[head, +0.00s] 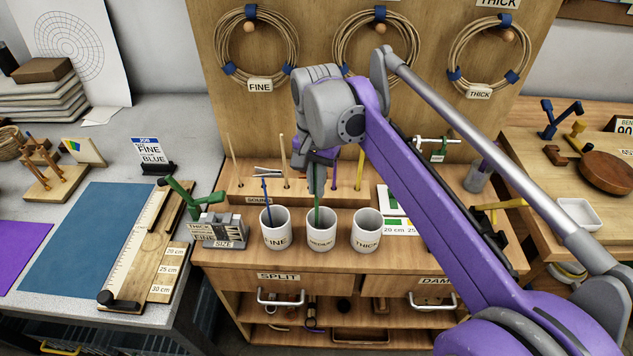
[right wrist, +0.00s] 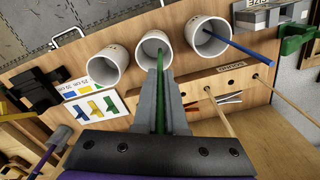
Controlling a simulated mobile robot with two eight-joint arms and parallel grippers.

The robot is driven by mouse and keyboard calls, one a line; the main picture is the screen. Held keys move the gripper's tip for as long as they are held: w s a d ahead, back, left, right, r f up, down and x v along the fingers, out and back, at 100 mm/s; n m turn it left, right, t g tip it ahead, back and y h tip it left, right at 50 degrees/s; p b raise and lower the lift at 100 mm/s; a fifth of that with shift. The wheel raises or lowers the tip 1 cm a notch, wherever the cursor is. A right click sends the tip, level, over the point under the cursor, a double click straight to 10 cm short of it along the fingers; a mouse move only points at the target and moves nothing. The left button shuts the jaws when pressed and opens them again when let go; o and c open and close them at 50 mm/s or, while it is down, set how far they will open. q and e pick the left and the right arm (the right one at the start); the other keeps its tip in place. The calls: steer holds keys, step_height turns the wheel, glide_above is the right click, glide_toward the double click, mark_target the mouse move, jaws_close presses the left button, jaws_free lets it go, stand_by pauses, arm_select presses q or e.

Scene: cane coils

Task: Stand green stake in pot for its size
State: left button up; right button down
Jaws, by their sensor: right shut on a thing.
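The green stake (head: 317,214) stands roughly upright with its lower end inside the white MEDIUM pot (head: 321,238). My right gripper (head: 317,182) is above this pot, shut on the stake's upper part. In the right wrist view the stake (right wrist: 160,100) runs between the grey fingers (right wrist: 161,88) into the mouth of the middle pot (right wrist: 154,42). Whether its tip touches the pot's bottom is hidden. The FINE pot (head: 275,240) is left of it and holds a blue stake (head: 266,196). The THICK pot (head: 366,241) is right of it and looks empty. My left gripper is not in view.
A wooden rack (head: 238,191) with upright canes stands behind the pots. A grey size gauge (head: 222,232) with a green-handled tool (head: 181,196) is to their left. Cane coils (head: 256,46) hang on the board. A JOB card (head: 150,152) stands on the left bench.

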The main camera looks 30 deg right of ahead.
mark_target(317, 203)
steer(key=shift+f+b, duration=1.6)
steer(key=shift+f, duration=1.45)
steer(key=c, duration=0.9)
jaws_free()
steer(key=shift+r, duration=0.1)
step_height(317, 203, up, 11)
steer(key=p, duration=0.2)
